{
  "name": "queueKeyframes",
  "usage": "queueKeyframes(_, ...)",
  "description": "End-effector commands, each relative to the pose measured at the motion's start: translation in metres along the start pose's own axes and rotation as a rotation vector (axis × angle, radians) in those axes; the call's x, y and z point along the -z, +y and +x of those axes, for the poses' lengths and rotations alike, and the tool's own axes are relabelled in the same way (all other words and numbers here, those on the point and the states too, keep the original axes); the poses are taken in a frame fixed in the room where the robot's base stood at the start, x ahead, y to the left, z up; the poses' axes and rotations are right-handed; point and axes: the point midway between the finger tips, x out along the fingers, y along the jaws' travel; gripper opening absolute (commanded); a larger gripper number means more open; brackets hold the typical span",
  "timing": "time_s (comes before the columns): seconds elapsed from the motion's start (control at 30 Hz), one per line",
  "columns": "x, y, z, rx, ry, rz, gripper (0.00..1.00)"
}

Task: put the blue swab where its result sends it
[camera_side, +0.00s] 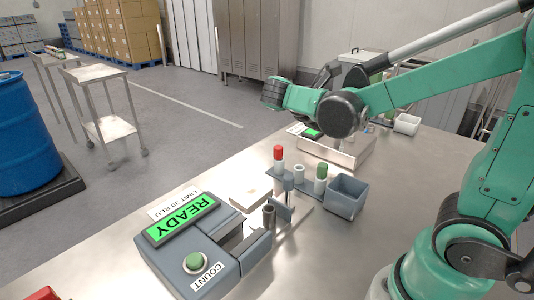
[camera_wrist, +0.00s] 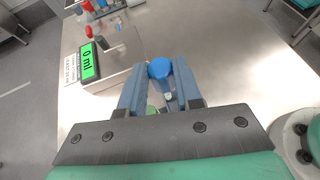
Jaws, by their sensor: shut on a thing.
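In the wrist view my gripper (camera_wrist: 158,82) is shut on the blue swab (camera_wrist: 159,68), whose round blue cap shows between the two blue-grey fingers. A pale bit shows below the cap; the rest of the swab is hidden. In the side view my arm hides most of the gripper, and I cannot make out the swab. The grey reader (camera_side: 205,245) stands at the table's front left. Its green screen (camera_side: 180,220) says READY, and its green button (camera_side: 194,262) sits by a COUNT label. A sign beside the screen reads LIMIT 30 RLU.
A red-capped tube (camera_side: 278,155) and a green-capped tube (camera_side: 320,176) stand near an open grey bin (camera_side: 346,196). A small green display (camera_wrist: 88,62) reads 0 ml beside a metal tray (camera_side: 340,153). Bare steel table lies in front of the bin.

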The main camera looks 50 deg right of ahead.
Motion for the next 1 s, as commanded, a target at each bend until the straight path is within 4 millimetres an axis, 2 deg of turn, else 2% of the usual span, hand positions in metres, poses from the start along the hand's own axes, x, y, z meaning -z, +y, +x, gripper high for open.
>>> queueKeyframes(0.03, -0.001, -0.006, 0.013, 0.045, 0.0, 0.022, 0.0)
queueKeyframes(0.1, -0.001, -0.012, 0.025, 0.088, 0.0, 0.043, 0.0)
queueKeyframes(0.2, 0.001, -0.018, 0.035, 0.122, 0.0, 0.059, 0.0)
queueKeyframes(0.7, 0.047, -0.018, 0.058, 0.127, 0.0, 0.062, 0.0)
queueKeyframes(1.0, 0.054, -0.019, 0.061, 0.127, 0.0, 0.061, 0.0)
